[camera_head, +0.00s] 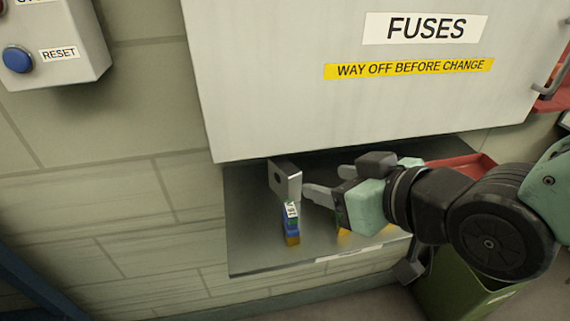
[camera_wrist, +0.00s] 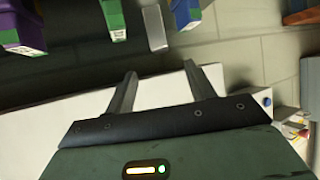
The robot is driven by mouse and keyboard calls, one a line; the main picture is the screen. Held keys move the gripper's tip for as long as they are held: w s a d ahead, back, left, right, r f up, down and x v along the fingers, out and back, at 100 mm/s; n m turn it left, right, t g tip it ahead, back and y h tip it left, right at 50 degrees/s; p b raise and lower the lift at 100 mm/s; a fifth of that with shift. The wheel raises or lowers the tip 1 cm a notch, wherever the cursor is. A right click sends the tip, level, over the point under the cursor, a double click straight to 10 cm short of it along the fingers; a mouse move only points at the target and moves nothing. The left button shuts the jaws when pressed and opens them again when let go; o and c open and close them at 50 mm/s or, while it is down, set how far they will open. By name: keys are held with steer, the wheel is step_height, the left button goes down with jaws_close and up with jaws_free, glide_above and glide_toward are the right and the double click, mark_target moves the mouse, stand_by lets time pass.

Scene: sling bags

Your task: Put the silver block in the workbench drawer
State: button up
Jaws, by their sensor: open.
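The silver block (camera_head: 287,181) is a small grey metal piece with a dark round mark, at the left part of a grey shelf (camera_head: 255,240) under the fuse cabinet. A grey block that looks like it also shows in the wrist view (camera_wrist: 154,30), beyond the fingertips. My gripper (camera_head: 324,180) is open and empty, just right of the block in the head view, fingers pointing towards it. Both fingers also show in the wrist view (camera_wrist: 161,69), apart with nothing between them. I cannot make out the workbench drawer in either view.
A blue and yellow item with a white label (camera_head: 292,224) is in front of the block. The cabinet (camera_head: 290,90) overhangs the shelf. A red tray (camera_head: 472,165) is at right, a green bin (camera_head: 452,290) below. Purple and green items (camera_wrist: 20,27) show in the wrist view.

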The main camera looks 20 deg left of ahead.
mark_target(295, 174)
steer(key=p, duration=0.4)
steer(key=shift+w, duration=0.1)
steer(key=x, duration=0.7)
steer(key=shift+f, duration=0.45)
steer(key=shift+p+x, duration=0.85)
steer(key=shift+x, duration=1.9)
steer(key=shift+r, duration=0.15)
jaws_close()
